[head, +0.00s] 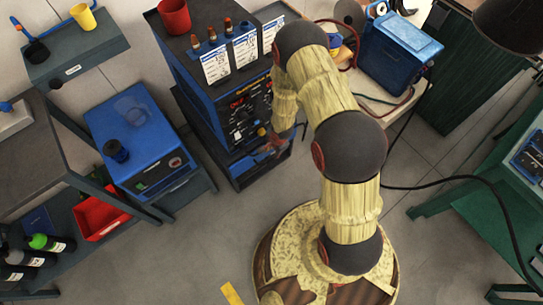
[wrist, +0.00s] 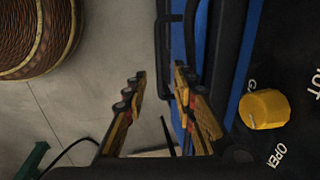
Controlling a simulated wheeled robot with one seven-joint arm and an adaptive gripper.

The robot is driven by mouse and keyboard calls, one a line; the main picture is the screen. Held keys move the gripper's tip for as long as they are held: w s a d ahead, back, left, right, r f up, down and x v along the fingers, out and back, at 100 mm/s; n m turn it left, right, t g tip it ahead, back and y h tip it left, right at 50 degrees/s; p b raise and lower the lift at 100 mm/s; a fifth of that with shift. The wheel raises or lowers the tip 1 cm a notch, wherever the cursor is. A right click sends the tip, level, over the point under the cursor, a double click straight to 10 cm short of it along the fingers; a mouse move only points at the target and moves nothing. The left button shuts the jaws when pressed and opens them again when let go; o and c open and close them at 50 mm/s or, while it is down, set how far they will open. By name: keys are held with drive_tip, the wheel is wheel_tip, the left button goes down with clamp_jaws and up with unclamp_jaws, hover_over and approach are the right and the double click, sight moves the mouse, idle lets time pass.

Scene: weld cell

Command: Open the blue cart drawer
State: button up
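The blue and black cart (head: 225,95) stands at the centre of the head view, with a dark control panel on its front. My gripper (head: 272,143) is low at its front; the arm partly covers the cart there. In the wrist view my gripper (wrist: 156,85) is open, with yellow and black fingers apart. The cart's blue front (wrist: 178,45) is beyond them. A black bar handle (wrist: 162,55) stands out from it and lies in line with the gap between the fingertips. I cannot tell whether any finger touches it. The drawer's edges are not clear.
A yellow knob (wrist: 264,109) on the panel sits right of the fingers. A blue machine (head: 140,130) is to the left, a blue case (head: 398,55) behind. Grey floor is clear in front.

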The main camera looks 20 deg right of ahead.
sight(271, 157)
drive_tip(key=f, duration=0.1)
drive_tip(key=f+b, duration=0.1)
drive_tip(key=f, duration=0.1)
drive_tip(key=w+f+b, duration=0.1)
drive_tip(key=f, duration=0.1)
drive_tip(key=shift+a+f, duration=0.15)
drive_tip(key=shift+f, duration=0.05)
drive_tip(key=c, duration=0.3)
drive_tip(key=c, duration=0.4)
clamp_jaws()
